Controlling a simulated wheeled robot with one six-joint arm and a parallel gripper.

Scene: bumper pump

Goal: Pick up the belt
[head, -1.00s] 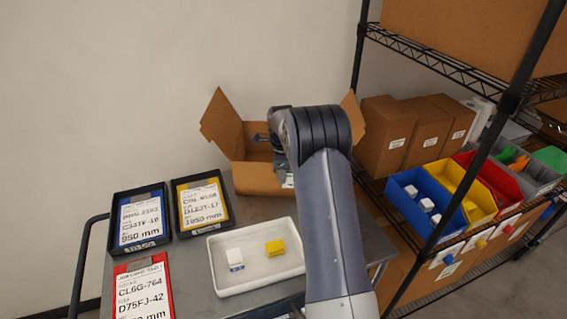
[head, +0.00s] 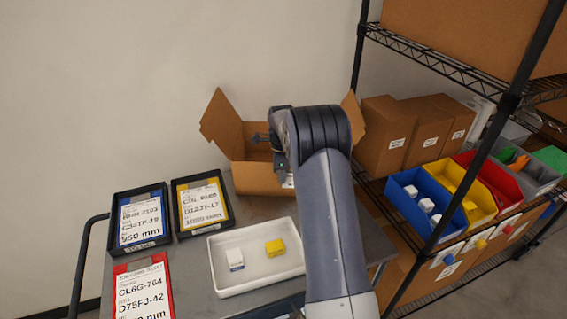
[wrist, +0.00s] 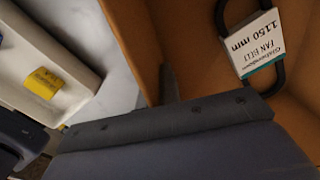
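The belt (wrist: 222,14) is a black loop with a white and teal label (wrist: 254,42) reading "FAN BELT" and "1150 mm". It lies inside the open cardboard box (head: 262,178), at the upper right of the wrist view; part of its loop is cut off by the frame edge. My gripper (head: 282,165) is over the box in the head view, mostly hidden by my own arm. In the wrist view a dark grey part of it (wrist: 168,125) fills the bottom, apart from the belt in the picture. Its fingertips cannot be made out.
A white tray (head: 222,285) with a white block (head: 235,260) and a yellow block (head: 275,248) sits on the grey cart, beside several framed label cards (head: 141,219). A wire shelf with coloured bins (head: 425,215) and cartons (head: 388,137) stands at right. Box flaps stick up.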

